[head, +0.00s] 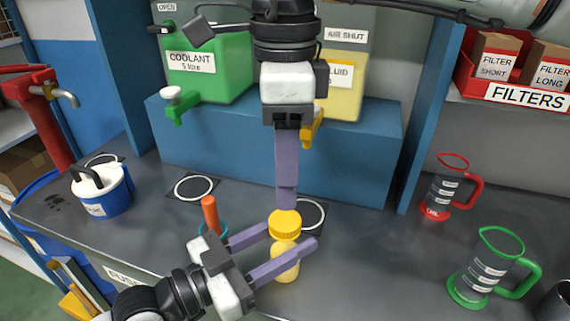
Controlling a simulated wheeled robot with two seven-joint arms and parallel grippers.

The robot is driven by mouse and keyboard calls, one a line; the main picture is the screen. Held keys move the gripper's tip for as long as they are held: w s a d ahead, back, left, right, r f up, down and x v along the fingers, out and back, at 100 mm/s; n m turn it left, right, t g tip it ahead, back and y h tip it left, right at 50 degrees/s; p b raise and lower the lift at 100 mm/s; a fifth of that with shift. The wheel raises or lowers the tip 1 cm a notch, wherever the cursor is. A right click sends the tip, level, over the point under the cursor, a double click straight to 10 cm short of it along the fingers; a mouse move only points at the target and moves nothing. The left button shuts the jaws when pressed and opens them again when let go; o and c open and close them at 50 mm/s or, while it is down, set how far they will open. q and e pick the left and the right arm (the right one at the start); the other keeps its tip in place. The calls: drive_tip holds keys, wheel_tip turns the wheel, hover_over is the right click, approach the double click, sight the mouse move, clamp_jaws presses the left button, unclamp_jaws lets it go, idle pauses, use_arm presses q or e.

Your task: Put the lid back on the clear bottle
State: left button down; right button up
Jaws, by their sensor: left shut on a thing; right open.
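The clear bottle (286,262), with pale yellow contents, stands upright near the front of the grey bench. My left gripper (290,239) is shut on it, one finger on each side. The yellow lid (285,223) is at the bottle's mouth, directly above its body; I cannot tell whether it is fully seated. My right gripper (287,204) points down from above with its fingertips at the lid's back edge. It is open, though its fingers line up edge-on and their gap is hidden.
A blue-and-white tub (103,192) and an orange-handled tool (210,214) are to the left. Red (446,188) and green (488,268) jugs stand to the right. Behind, a blue step (230,150) carries the green coolant container (222,68) and a yellow one (345,90).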

sight(285, 219)
idle(0.4)
drive_tip(key=shift+f, duration=4.05)
drive_tip(key=c, duration=1.1)
drive_tip(key=m, duration=0.4)
drive_tip(key=shift+m, duration=0.4)
drive_tip(key=o, duration=1.3)
drive_tip(key=shift+c, duration=0.2)
drive_tip(key=shift+r, duration=0.15)
wheel_tip(285, 219, up, 12)
